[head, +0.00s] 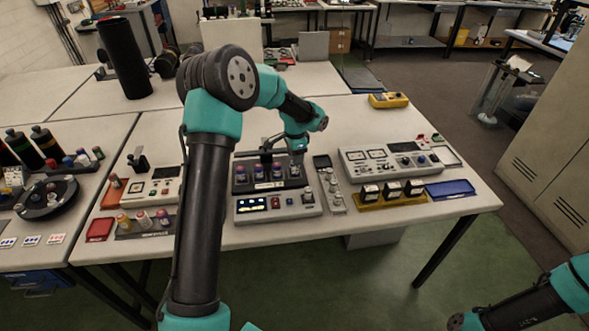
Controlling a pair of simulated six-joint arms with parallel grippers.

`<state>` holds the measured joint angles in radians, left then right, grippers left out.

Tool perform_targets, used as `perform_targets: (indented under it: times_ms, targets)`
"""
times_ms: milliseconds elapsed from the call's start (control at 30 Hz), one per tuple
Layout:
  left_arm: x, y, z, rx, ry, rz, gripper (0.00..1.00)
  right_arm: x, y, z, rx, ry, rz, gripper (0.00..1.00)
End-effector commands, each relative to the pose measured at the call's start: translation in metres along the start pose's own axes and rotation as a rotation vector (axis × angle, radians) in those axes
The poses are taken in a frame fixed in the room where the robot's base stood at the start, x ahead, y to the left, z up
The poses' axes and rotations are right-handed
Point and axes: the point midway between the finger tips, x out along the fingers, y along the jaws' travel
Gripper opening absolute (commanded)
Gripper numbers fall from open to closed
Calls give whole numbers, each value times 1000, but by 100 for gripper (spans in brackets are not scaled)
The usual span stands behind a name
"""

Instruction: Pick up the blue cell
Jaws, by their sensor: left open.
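A dark rack (262,186) on the middle of the table holds several small upright cells with coloured tops. The cells are too small for me to be sure which is the blue cell; the leftmost one (240,173) looks bluish or purplish. My left gripper (297,160) points down, open, right above the right end of the rack. It is close over the rightmost cell (295,171), and I cannot tell whether it touches it. My right gripper is out of view; only part of my right arm shows at the bottom right.
A grey device with a lit display (257,204) stands in front of the rack. A narrow tray (328,182) and a long instrument (384,159) lie to the right. A blue tray (450,189) is near the right edge. Small coloured vials (143,219) stand at left.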

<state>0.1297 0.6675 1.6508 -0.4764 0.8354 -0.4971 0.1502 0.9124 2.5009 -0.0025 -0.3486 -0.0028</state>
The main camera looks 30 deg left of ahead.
Motion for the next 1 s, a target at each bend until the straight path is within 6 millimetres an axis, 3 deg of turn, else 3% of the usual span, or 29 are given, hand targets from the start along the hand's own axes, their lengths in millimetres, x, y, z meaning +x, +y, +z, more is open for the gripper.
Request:
perform_targets:
  times_ms: [167, 533, 1000]
  targets:
    - [6, 1, 1, 0, -1, 1, 48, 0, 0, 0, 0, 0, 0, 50]
    - [50, 3, 3, 1, -1, 1, 48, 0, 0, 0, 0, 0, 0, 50]
    - [52, 3, 2, 0, 0, 0, 48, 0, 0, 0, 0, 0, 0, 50]
